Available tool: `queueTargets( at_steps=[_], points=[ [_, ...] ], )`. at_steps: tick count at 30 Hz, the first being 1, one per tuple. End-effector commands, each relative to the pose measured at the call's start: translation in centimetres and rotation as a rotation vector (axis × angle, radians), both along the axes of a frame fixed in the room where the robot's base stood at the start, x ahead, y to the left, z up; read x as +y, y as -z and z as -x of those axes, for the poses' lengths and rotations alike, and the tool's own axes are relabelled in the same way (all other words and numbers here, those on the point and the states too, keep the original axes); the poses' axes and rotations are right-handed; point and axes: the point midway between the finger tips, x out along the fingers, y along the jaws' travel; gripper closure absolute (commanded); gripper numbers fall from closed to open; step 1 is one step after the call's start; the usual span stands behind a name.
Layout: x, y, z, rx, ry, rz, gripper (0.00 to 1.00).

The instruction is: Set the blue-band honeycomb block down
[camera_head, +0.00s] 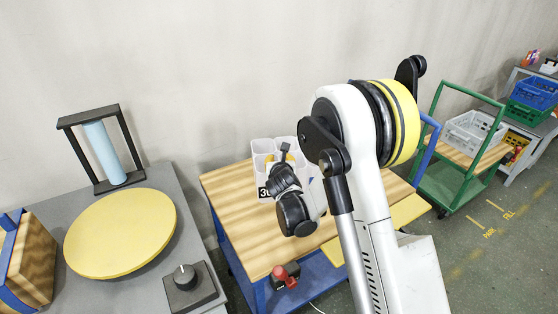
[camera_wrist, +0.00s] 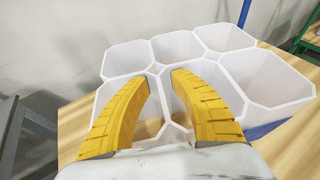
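The honeycomb block (camera_wrist: 275,82) is a cluster of several white, open-topped cells. Its blue band (camera_wrist: 262,130) shows low on the right side in the wrist view. In the head view the block (camera_head: 264,147) is at the back of a wood-topped cart (camera_head: 237,230), partly hidden by my wrist. My gripper (camera_wrist: 160,74) has two yellow curved fingers at the near cells, their tips close together either side of a cell wall. I cannot tell whether they press on it. The block's underside is hidden, so contact with the cart top is unclear.
A black tag marked 30 (camera_head: 264,192) is by the block. Left is a grey bench with a yellow disc (camera_head: 121,233) and knob box (camera_head: 188,286). A green cart (camera_head: 452,178) stands right. The cart top's front left is clear.

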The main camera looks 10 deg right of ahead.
Motion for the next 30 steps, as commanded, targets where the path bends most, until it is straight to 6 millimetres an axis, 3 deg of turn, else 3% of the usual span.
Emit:
queueTargets(
  at_steps=[11,24,30],
  points=[
    [0.2,-0.6,0.9,0.000,0.000,0.000,0.73],
    [1.5,-4.1,9.2,-0.001,-0.002,0.002,0.73],
    [1.5,-4.8,10.9,0.001,0.012,-0.025,0.73]
  ],
)
